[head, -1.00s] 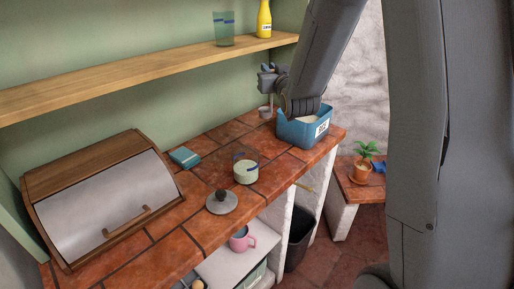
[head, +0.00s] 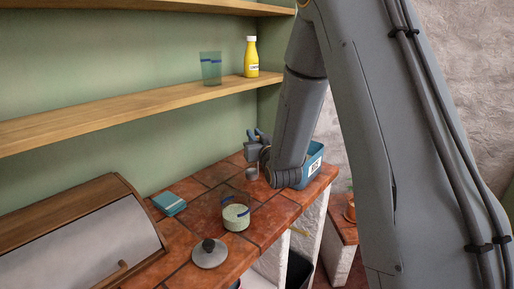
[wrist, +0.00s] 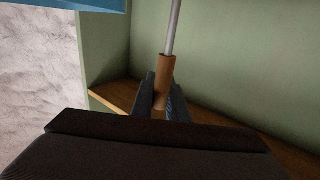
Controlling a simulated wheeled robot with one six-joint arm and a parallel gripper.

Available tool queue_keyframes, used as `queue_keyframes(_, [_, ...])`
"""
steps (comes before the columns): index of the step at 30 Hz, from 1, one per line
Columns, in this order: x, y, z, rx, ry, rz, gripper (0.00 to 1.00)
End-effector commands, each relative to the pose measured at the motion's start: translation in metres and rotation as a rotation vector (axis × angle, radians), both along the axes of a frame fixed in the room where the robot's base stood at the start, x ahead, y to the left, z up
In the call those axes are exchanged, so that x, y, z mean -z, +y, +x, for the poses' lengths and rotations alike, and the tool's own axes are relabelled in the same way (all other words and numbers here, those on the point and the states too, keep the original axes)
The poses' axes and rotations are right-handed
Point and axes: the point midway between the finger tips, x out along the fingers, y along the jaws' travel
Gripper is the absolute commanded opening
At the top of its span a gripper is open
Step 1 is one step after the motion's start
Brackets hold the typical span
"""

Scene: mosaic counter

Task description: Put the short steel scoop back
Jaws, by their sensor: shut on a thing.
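My gripper (head: 258,144) is shut on the scoop, above the tiled counter and just left of the blue tub (head: 314,162). In the wrist view the scoop's brown handle (wrist: 165,72) sits between the fingers, and its steel shaft (wrist: 174,28) runs out of the top of the picture. In the head view the scoop's small grey cup (head: 252,174) hangs below the gripper, close over the counter; I cannot tell whether it touches. My arm hides part of the tub.
An open glass jar (head: 236,217) with pale contents stands on the counter (head: 199,204), with a knobbed lid (head: 209,255) beside it. A teal box (head: 169,203) and a bread bin (head: 75,240) are left. A shelf (head: 140,110) holds a glass (head: 210,68) and yellow bottle (head: 251,58).

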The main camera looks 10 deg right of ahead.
Motion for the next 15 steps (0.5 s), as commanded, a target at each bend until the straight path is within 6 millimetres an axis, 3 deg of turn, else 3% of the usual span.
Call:
queue_keyframes(9, [0.032, -0.003, 0.000, 0.004, 0.002, 0.000, 0.00])
queue_keyframes(15, [0.042, -0.003, 0.000, 0.005, -0.001, -0.001, 0.00])
